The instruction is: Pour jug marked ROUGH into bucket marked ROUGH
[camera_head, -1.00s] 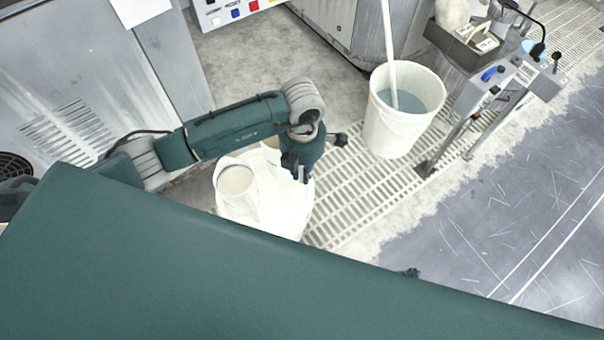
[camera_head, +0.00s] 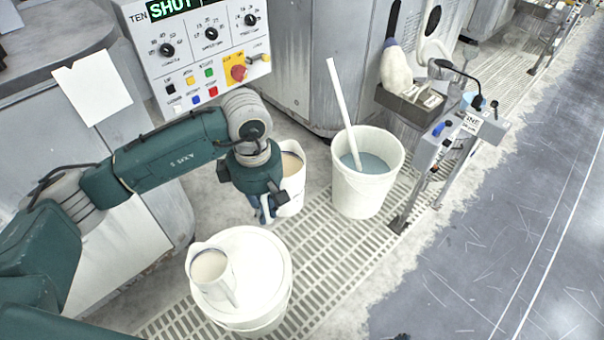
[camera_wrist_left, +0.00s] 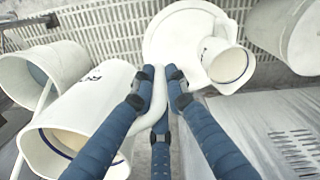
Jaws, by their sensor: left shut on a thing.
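My left gripper (camera_head: 264,208) is shut on the handle of a white jug (camera_head: 292,183) with a pale beige liquid inside. In the left wrist view the held jug (camera_wrist_left: 88,105) is on the left, with dark lettering too small to read, and its handle lies between the fingers (camera_wrist_left: 158,95). A second white jug (camera_head: 212,272) with similar contents stands on a white lidded bucket (camera_head: 270,300). An open white bucket (camera_head: 362,192) with blue-grey liquid and a white stick stands right of the held jug. I cannot read any marking on the buckets.
A control panel (camera_head: 200,55) with knobs and buttons is behind my left arm. A grey stand (camera_head: 440,140) with a tray of items is right of the open bucket. Floor grating (camera_head: 325,250) lies between the buckets; grey floor (camera_head: 480,270) is clear at right.

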